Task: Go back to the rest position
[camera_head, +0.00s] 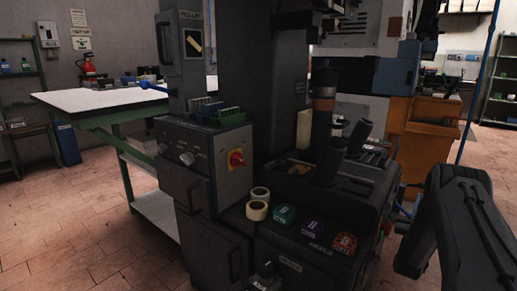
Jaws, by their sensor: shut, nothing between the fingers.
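The heel press (214,170) is a dark grey machine in the middle of the view. Its front panel has knobs and a red and yellow switch (237,159). A dark upright cylinder with a brown band (323,104) stands at its working area. My gripper cannot be made out in this view. A dark, thick, angled body (450,215) fills the lower right; I cannot tell whether it is part of my arm.
A white-topped workbench (95,100) is at the left. An orange-brown cabinet (424,135) stands behind at the right. The tiled floor at the left front is clear.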

